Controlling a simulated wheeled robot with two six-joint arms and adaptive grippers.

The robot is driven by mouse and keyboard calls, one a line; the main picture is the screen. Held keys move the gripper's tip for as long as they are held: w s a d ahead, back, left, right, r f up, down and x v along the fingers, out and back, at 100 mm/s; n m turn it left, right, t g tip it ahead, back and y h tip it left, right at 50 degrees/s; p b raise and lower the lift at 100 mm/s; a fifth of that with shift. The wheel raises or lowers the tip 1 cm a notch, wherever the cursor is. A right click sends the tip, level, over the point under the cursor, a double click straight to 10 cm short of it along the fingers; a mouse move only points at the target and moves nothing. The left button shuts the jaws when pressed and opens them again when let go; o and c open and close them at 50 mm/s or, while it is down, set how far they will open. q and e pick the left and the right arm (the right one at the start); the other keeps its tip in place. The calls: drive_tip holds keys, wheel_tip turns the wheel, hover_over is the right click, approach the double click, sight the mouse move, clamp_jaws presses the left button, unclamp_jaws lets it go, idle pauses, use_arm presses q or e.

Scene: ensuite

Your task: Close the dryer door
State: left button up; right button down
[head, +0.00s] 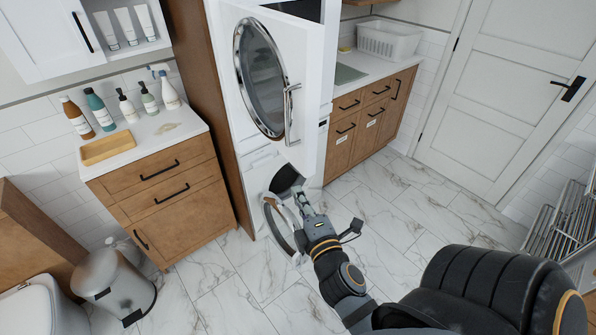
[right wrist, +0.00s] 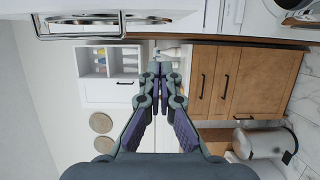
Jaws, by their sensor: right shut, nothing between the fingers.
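The dryer door (head: 302,60) is a white panel with a round chrome-rimmed window and a chrome bar handle (head: 290,115). It stands open on the upper machine, swung out into the room. The handle also shows at the upper left of the right wrist view (right wrist: 90,28). My right gripper (head: 299,193) is shut and empty, below the handle and apart from it; its fingers show in the right wrist view (right wrist: 162,80). In the head view it overlaps the lower machine's round door; I cannot tell whether they touch. My left gripper is not in view.
The lower machine's round chrome-rimmed door (head: 279,222) hangs open too. A wooden cabinet (head: 165,190) with several bottles stands left, with a bin (head: 112,280) in front. A counter (head: 365,68) with a white basket (head: 388,40) is behind.

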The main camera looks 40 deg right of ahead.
sight(301, 168)
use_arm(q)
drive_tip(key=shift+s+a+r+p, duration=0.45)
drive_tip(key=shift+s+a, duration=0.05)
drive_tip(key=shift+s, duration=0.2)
use_arm(e)
drive_tip(key=shift+w+d, duration=1)
drive_tip(key=shift+w, duration=0.3)
drive_tip(key=shift+w+d, duration=0.95)
drive_tip(key=shift+w, duration=0.4)
drive_tip(key=shift+w+d, duration=1)
drive_tip(key=shift+w, duration=0.3)
drive_tip(key=shift+r, duration=0.1)
